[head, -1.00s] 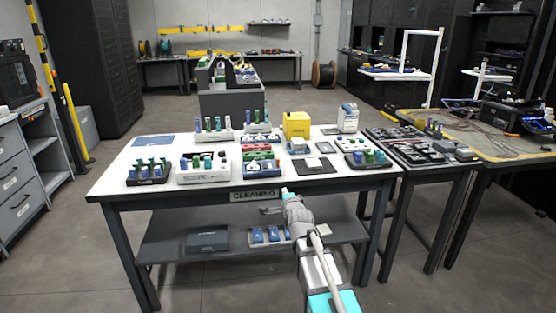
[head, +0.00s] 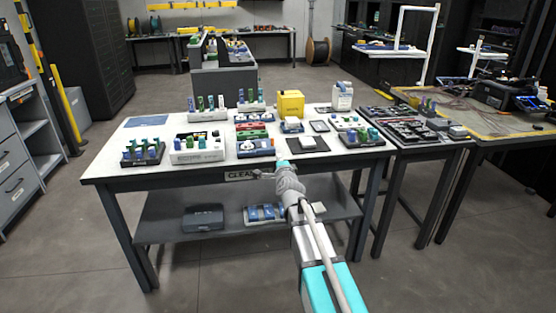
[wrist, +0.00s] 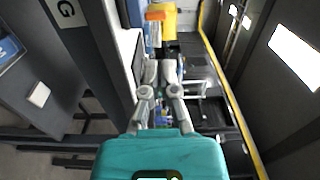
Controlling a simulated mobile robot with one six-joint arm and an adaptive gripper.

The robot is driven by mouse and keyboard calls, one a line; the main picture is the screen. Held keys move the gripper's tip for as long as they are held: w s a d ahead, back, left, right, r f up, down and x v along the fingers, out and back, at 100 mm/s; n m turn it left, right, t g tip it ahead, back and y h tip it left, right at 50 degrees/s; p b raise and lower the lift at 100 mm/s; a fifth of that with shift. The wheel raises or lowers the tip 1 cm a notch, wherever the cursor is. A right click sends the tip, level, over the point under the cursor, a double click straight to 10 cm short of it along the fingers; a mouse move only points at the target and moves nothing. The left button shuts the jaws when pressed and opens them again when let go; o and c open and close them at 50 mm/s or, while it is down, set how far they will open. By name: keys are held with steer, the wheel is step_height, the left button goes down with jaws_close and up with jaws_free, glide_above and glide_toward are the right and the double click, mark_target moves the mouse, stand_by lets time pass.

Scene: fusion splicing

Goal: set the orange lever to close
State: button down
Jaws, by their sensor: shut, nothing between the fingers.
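My gripper (head: 262,174) is in front of the white table's front edge, by the CLEANING sign, which it partly covers. In the wrist view its two fingers (wrist: 160,70) are shut and empty. A small orange piece (wrist: 155,15) shows beyond the fingertips in the wrist view, beside a yellow box (wrist: 165,22); I cannot tell whether it is the orange lever. In the head view the yellow box (head: 290,104) stands at the back of the table, and no orange lever can be made out.
The white table (head: 108,168) carries several racks and small devices, including a white device with coloured parts (head: 196,155). A lower shelf (head: 175,218) holds a dark case (head: 203,217) and a blue-filled tray. A dark table with trays adjoins on the right. Floor in front is clear.

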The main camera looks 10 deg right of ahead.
mark_target(273, 141)
steer(key=w, duration=1.2)
steer(key=shift+w, duration=0.15)
steer(key=w, duration=0.5)
steer(key=shift+s, duration=0.1)
stand_by(0.4)
steer(key=s, duration=1.4)
